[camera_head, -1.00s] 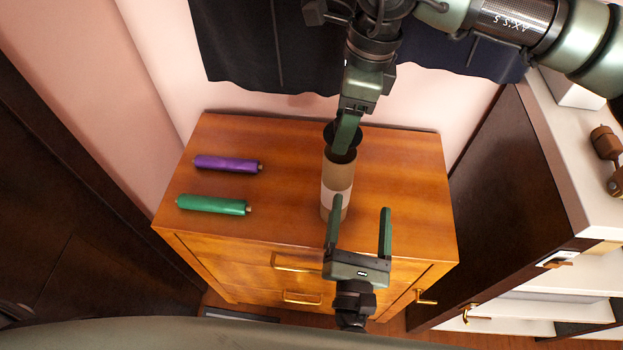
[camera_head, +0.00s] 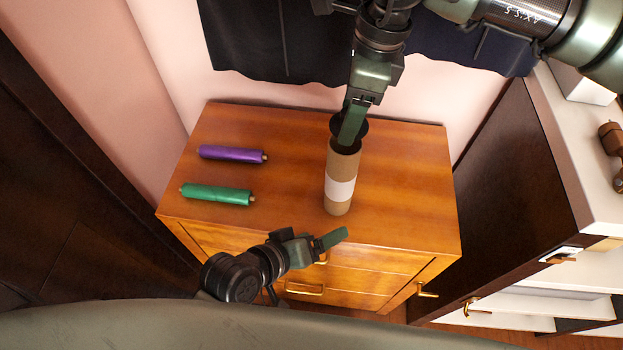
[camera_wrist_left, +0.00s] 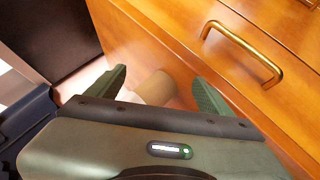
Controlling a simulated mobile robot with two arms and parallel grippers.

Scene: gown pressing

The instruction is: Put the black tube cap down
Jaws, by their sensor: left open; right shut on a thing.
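The black tube cap (camera_head: 337,128) is at the upper end of the brown cardboard tube (camera_head: 341,166), which has a white band and stands on the wooden chest (camera_head: 400,190). My right gripper (camera_head: 352,125) reaches down from above and is shut on the cap. I cannot tell whether the cap touches the tube's rim, as the fingers partly cover it. My left gripper (camera_head: 325,241) is open and empty at the chest's front edge, apart from the tube. In the left wrist view, a tan cylinder end (camera_wrist_left: 155,88) shows beyond its open fingers (camera_wrist_left: 160,90).
A purple roll (camera_head: 232,154) and a green roll (camera_head: 217,194) lie on the chest's left side. The right part of the top is clear. Dark cloth (camera_head: 255,45) hangs behind. A dark cabinet with white shelves (camera_head: 530,305) stands at the right. Brass drawer handles (camera_wrist_left: 243,50) stick out.

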